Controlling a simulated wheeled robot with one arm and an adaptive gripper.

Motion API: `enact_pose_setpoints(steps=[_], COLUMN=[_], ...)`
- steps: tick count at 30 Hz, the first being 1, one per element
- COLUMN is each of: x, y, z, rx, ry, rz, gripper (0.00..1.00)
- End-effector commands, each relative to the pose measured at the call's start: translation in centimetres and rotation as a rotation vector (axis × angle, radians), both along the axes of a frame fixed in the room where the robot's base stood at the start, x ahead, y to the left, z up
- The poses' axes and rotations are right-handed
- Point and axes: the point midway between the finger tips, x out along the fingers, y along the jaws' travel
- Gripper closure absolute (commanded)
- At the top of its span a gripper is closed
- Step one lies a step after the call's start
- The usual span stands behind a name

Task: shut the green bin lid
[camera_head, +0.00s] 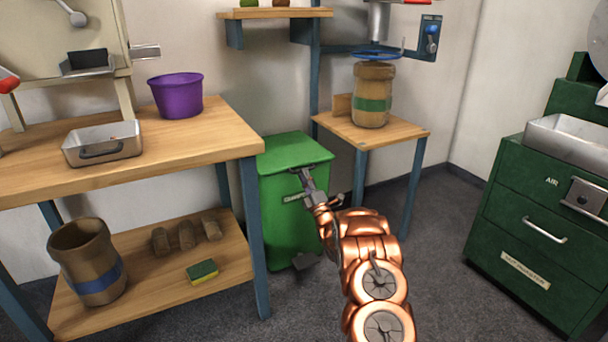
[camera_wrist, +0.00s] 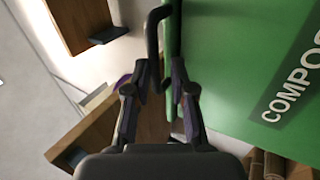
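The green bin (camera_head: 285,215) stands on the floor between the wooden bench and the small side table. Its green lid (camera_head: 290,150) lies down flat across the top, and no opening shows. My gripper (camera_head: 306,178) is at the lid's front edge, by the dark handle. In the wrist view the bin's front with its COMPOST label (camera_wrist: 292,92) is on the right. The dark handle (camera_wrist: 153,32) sticks out just ahead of my fingers. My fingers (camera_wrist: 165,82) are apart with a gap between them; whether one touches the handle or lid I cannot tell.
The wooden bench (camera_head: 215,140) at left holds a purple bowl (camera_head: 177,95) and a metal tray (camera_head: 103,155). The side table (camera_head: 395,130) behind holds a banded sack (camera_head: 372,92). A green drawer cabinet (camera_head: 530,210) stands at right. Floor between is clear.

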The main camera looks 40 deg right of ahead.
Motion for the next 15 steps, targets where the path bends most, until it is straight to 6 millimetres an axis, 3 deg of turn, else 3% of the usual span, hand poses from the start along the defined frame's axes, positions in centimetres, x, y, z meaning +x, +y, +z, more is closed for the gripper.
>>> enact_pose_setpoints(steps=[15], x=[-7.2], y=[0.9], z=[-4.4], rx=[0.004], ry=[0.003], rz=[-0.007], gripper=[0.77])
